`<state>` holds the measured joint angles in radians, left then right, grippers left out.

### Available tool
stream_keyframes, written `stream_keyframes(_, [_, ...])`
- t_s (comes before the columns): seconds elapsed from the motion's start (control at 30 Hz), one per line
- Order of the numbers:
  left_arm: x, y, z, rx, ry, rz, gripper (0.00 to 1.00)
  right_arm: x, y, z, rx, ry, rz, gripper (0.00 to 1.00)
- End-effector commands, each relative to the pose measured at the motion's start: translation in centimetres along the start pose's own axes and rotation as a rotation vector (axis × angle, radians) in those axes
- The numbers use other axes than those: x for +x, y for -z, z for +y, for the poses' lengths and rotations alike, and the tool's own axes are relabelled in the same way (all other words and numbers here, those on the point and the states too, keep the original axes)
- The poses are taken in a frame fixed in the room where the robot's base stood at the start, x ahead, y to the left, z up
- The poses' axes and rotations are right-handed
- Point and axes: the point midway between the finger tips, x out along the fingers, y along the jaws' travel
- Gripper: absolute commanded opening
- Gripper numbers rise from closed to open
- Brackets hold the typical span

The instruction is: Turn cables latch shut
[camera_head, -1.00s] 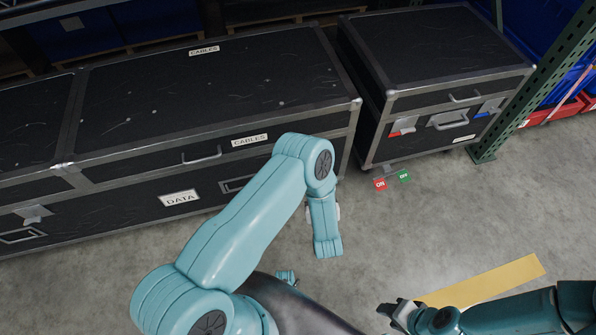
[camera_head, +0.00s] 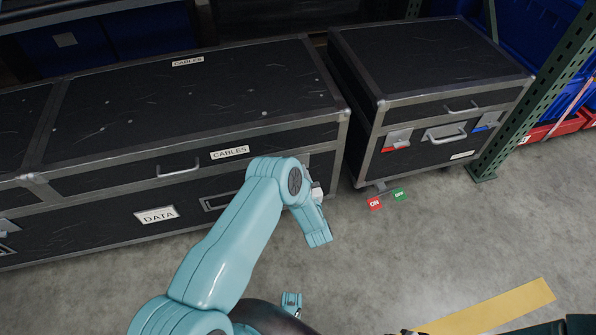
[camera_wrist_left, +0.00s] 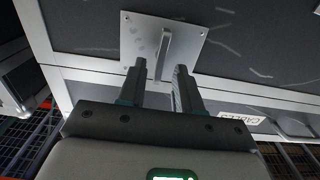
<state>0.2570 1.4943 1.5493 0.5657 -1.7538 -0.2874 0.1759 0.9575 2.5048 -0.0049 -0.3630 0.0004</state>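The cables case, a long black case with metal edges (camera_head: 190,110), stands at the left in the head view with a CABLES label (camera_head: 230,152) on its front. My left arm reaches to its right front end, hiding part of that front. In the left wrist view, a silver latch plate (camera_wrist_left: 185,40) carries a narrow upright lever (camera_wrist_left: 164,52). My left gripper (camera_wrist_left: 160,72) is open, its two dark fingers apart, with the lever's lower end lined up between the tips. Whether they touch is unclear. Only a dark sliver of my right gripper (camera_head: 408,332) shows at the bottom edge.
A green rack post (camera_head: 530,95) is beyond. Concrete floor in front is open, with a yellow strip (camera_head: 495,305).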

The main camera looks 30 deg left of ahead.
Motion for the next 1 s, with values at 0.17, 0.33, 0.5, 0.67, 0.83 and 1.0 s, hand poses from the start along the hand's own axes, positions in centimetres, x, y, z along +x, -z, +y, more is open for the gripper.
stream_keyframes(0.17, [1.9,-0.1,0.2,-0.001,0.0,0.0,0.34,0.5,0.0,0.2,0.0,0.0,0.0,0.43])
stream_keyframes(0.33, [2.2,0.0,0.4,0.0,-0.002,-0.001,0.34,0.5,0.0,0.2,0.0,0.0,0.0,0.43])
stream_keyframes(0.5, [2.2,0.0,0.5,0.0,-0.002,-0.001,0.31,0.5,0.0,0.2,0.0,0.0,0.0,0.43])
stream_keyframes(0.67, [2.2,0.0,0.5,0.0,-0.002,-0.001,0.0,0.5,0.0,0.2,0.0,0.0,0.0,0.43])
stream_keyframes(0.83, [2.2,0.0,0.5,0.004,-0.002,-0.001,0.0,0.6,0.0,0.2,0.0,0.0,0.0,0.43])
stream_keyframes(1.0, [2.2,-0.1,0.5,0.041,-0.001,-0.001,0.0,0.7,0.0,0.3,0.0,0.0,0.0,0.43])
